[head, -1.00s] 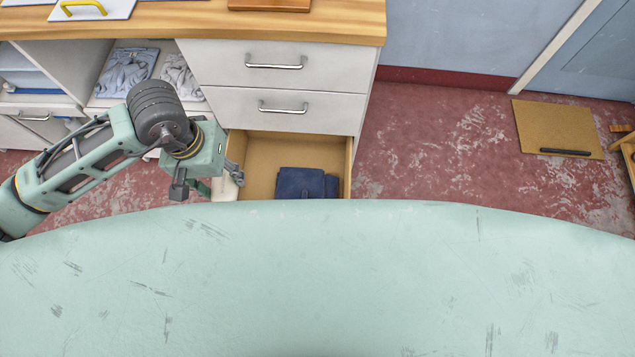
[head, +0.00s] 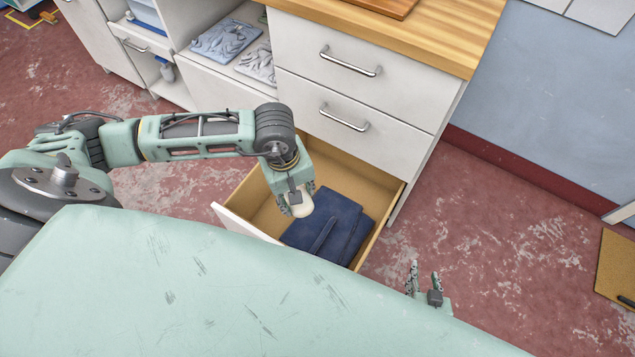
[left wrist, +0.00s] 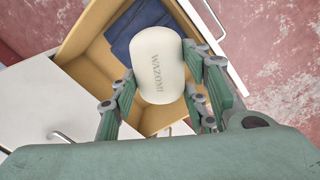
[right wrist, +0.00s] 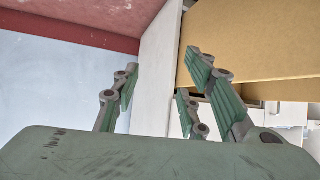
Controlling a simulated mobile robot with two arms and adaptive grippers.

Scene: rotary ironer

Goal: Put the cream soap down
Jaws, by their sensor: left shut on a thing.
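The cream soap (head: 302,205), a rounded pale bar, is held in my left gripper (head: 297,200) above the open drawer (head: 262,203). The left wrist view shows the soap (left wrist: 160,68) between the two green-padded fingers, with lettering on its face. Behind it lie the drawer and a dark blue folded cloth (left wrist: 137,28). I cannot tell whether the soap touches anything below. My right gripper (head: 425,278) is open and empty, right of the drawer. In the right wrist view, its fingers (right wrist: 158,88) stand apart with nothing between them.
The folded dark blue cloth (head: 335,226) fills much of the drawer's right part. The drawer's left part shows bare floor. Shut drawers (head: 340,105) stand above it, under a wooden counter (head: 440,28).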

